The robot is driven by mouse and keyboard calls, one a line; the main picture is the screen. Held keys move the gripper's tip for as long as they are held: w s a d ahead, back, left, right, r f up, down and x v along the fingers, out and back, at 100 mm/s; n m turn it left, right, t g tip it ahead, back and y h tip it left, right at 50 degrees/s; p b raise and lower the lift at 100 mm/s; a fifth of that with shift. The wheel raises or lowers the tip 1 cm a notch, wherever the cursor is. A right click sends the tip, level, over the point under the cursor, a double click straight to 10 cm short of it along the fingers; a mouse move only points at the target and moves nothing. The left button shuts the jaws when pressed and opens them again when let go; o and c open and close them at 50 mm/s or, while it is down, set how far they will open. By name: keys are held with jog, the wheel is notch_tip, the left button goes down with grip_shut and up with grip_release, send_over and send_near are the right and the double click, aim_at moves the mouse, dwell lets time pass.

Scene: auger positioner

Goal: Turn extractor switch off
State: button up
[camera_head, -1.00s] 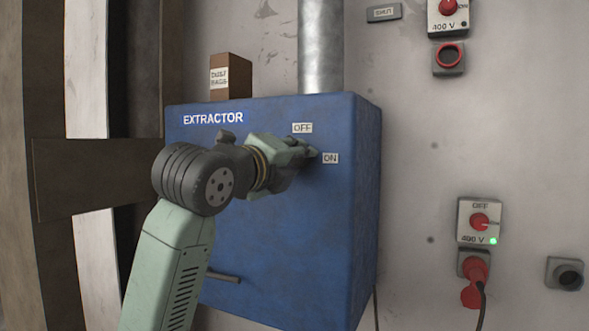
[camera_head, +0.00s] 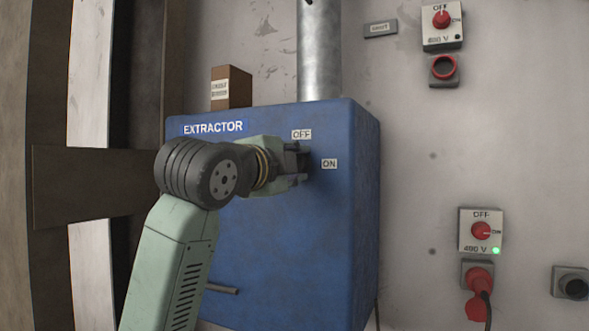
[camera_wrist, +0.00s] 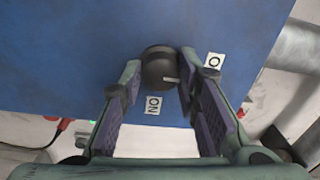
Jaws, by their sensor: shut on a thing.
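The blue extractor box (camera_head: 280,230) has an "OFF" label (camera_head: 301,134) and, lower right, an "ON" label (camera_head: 329,164) on its front. My gripper (camera_head: 303,163) is at the box front beside these labels and hides the switch in the head view. In the wrist view the extractor switch (camera_wrist: 158,67) is a round black knob with a light pointer mark. My gripper (camera_wrist: 161,80) is shut on the knob, one finger on each side. The "ON" label (camera_wrist: 153,105) is beside the knob, and the partly hidden "OFF" label (camera_wrist: 213,62) is to its right.
A metal duct (camera_head: 320,50) rises behind the box, and a brown carton (camera_head: 238,88) stands on top. A handle (camera_head: 222,289) sticks out low on the box. On the wall at right are red rotary switches (camera_head: 481,231) and a red plug (camera_head: 478,281) with a cable.

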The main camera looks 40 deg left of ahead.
jog(key=shift+r, duration=0.2)
dwell(0.3)
jog(key=o, duration=1.1)
jog(key=shift+f, duration=0.15)
jog(key=shift+o, duration=0.2)
jog(key=v, duration=1.2)
